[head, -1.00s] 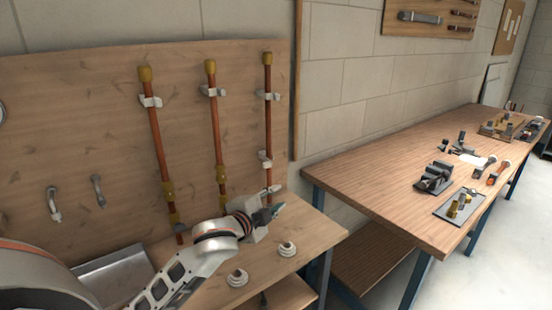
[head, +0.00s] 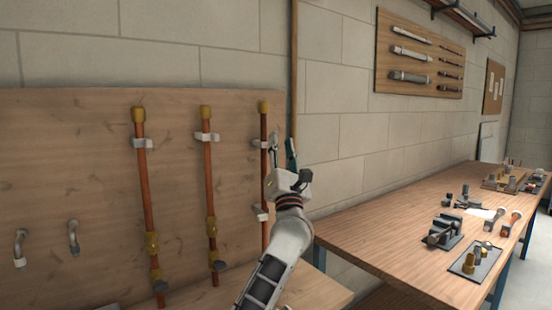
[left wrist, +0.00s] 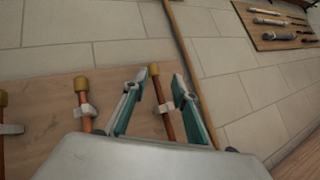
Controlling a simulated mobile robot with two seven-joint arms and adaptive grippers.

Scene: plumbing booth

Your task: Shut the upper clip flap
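The right copper pipe (head: 264,178) runs up the wooden board, with a brass cap on top. A white upper clip (head: 260,144) is around its upper part, partly hidden by my gripper; I cannot tell its flap's position. A white lower clip (head: 260,214) sits further down the same pipe. My left gripper (head: 283,150) is raised in front of and slightly right of the upper clip, fingers up, open and empty. In the left wrist view its teal-sided fingers (left wrist: 159,85) stand apart, with the right pipe (left wrist: 163,112) showing between them. My right gripper is not in view.
Two more copper pipes, the middle one (head: 209,178) and the left one (head: 143,185), stand left on the board (head: 70,150), each with a white clip. A wooden workbench (head: 375,228) with fittings is at right.

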